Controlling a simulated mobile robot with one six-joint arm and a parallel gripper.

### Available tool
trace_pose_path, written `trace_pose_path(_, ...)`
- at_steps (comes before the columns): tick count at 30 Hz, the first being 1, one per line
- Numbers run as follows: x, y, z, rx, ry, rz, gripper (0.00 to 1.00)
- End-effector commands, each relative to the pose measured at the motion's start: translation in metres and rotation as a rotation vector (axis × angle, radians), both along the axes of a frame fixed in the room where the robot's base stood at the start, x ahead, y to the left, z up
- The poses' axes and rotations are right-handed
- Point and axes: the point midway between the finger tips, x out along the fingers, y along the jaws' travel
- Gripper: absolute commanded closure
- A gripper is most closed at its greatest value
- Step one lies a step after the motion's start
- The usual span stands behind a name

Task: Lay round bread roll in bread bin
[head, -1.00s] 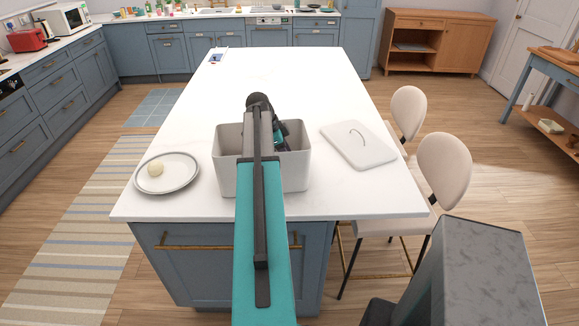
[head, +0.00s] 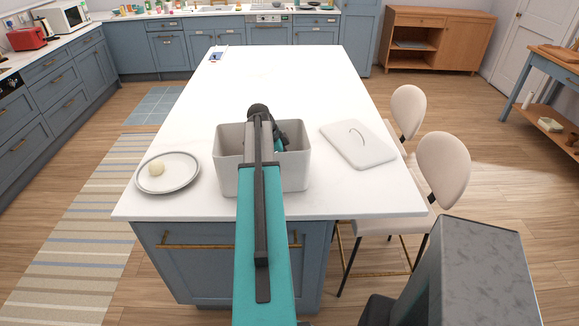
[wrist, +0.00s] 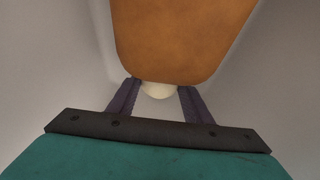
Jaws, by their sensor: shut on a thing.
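The bread bin (head: 228,178) is an open grey-white box on the near part of the white island. My gripper (wrist: 160,92) reaches down inside it, mostly hidden by my arm in the head view. In the wrist view its two dark fingers are shut on a pale round thing, which looks like the round bread roll (wrist: 159,91). A large brown loaf-like thing (wrist: 185,40) lies close by in the bin and covers part of the roll and fingertips. I cannot tell whether the roll touches the bin floor.
The white lid (head: 358,149) lies flat to the right. Two cream chairs (head: 443,165) stand at the island's right side. The island top (head: 275,75) behind is mostly clear.

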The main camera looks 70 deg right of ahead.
Motion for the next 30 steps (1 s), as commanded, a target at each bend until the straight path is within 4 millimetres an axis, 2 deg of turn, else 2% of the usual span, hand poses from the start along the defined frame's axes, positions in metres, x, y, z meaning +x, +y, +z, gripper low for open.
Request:
trace_pose_path(6,0.000,0.000,-0.004,0.000,0.000,0.000,0.77)
trace_pose_path(7,0.000,0.000,-0.003,0.000,0.000,0.000,0.51)
trace_pose_path(10,0.000,0.000,-0.003,0.000,0.000,0.000,0.36)
trace_pose_path(21,0.000,0.000,-0.001,0.001,0.000,0.000,0.36)
trace_pose_path(30,0.005,0.002,0.012,-0.001,-0.001,-0.001,0.36)
